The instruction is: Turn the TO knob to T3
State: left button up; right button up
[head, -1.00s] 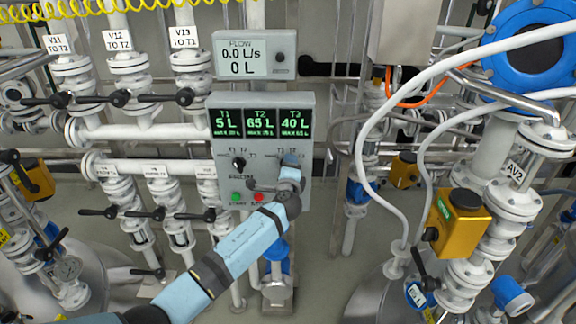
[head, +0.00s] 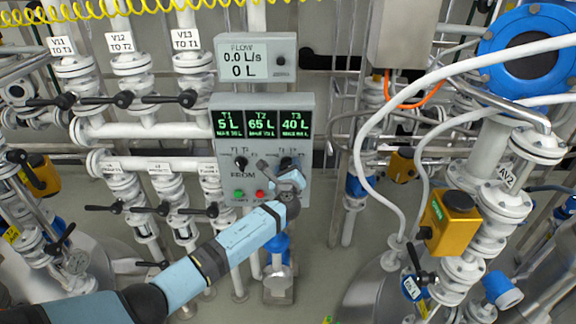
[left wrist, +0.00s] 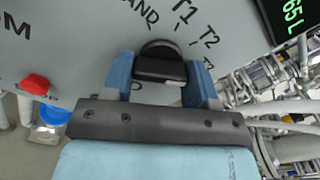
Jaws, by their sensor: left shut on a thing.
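The control panel (head: 225,190) stands in the middle of the head view, with the FROM knob (head: 240,163) on its left side. The black TO knob (head: 287,162) is on its right side, partly hidden by my gripper. My left gripper (head: 284,174) is at this knob. In the left wrist view, the blue fingers of my left gripper (left wrist: 160,80) are shut on the sides of the TO knob (left wrist: 160,69). Labels T1, T2 and part of HAND show above the knob there. I cannot tell which mark the knob points at. My right gripper is not in view.
The green START button (head: 239,194) and a red button (head: 261,194) sit low on the panel; the red one is close to my gripper. The flow display (head: 243,60) is above. Valves and pipes crowd both sides, and white hoses (head: 372,140) hang at right.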

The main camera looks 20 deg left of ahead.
pick_arm(q)
jog(key=shift+m, duration=0.3)
jog(key=o, duration=0.9)
jog(key=shift+o, duration=0.2)
jog(key=shift+s, duration=0.1)
jog(key=b+v, duration=0.1)
jog(key=v, duration=1.2)
jog(key=shift+s+b, duration=0.3)
jog(key=shift+b, duration=0.05)
jog(key=shift+d, duration=0.1)
